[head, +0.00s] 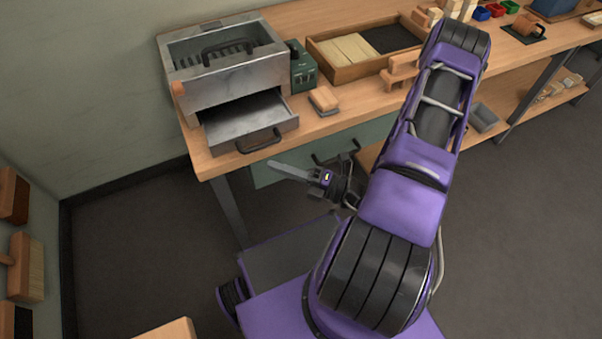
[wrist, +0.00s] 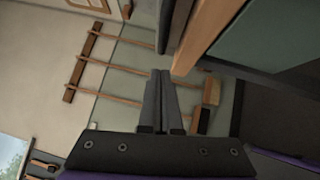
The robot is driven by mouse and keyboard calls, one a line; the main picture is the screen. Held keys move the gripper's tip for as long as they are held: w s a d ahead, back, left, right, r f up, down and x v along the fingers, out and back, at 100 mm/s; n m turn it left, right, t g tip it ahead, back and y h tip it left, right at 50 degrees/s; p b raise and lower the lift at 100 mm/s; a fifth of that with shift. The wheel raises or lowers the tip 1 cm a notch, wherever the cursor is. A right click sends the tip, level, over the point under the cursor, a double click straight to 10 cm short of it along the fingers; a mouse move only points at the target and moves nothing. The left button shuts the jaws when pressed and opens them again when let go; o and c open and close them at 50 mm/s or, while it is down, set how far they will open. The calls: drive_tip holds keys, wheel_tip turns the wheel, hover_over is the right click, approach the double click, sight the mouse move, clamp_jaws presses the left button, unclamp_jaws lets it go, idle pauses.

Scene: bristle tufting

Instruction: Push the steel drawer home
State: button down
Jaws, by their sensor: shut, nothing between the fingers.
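The steel drawer (head: 246,119) stands pulled out from the lower front of a steel cabinet (head: 223,69) at the left end of the workbench. Its dark bar handle (head: 259,141) is on the front face, and the drawer looks empty inside. My gripper (head: 273,165) is in front of the bench, a little below and to the right of the drawer handle, apart from it. In the wrist view my gripper's fingers (wrist: 159,75) are together with nothing between them. I cannot make out the drawer for certain in the wrist view.
A small green box (head: 303,66) stands right of the cabinet, with a wooden block (head: 323,100) in front of it. A divided wooden tray (head: 365,50) lies further right. A green drawer front (head: 290,165) is under the bench top (head: 345,118). Brushes hang on the left wall.

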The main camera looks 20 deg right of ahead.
sight(271, 144)
drive_tip(key=shift+w+d+r, duration=0.1)
drive_tip(key=shift+w+r, duration=0.1)
drive_tip(key=shift+w, duration=0.7)
drive_tip(key=shift+w+r, duration=0.15)
drive_tip(key=shift+w, duration=0.75)
drive_tip(key=w, duration=0.4)
drive_tip(key=shift+w, duration=0.15)
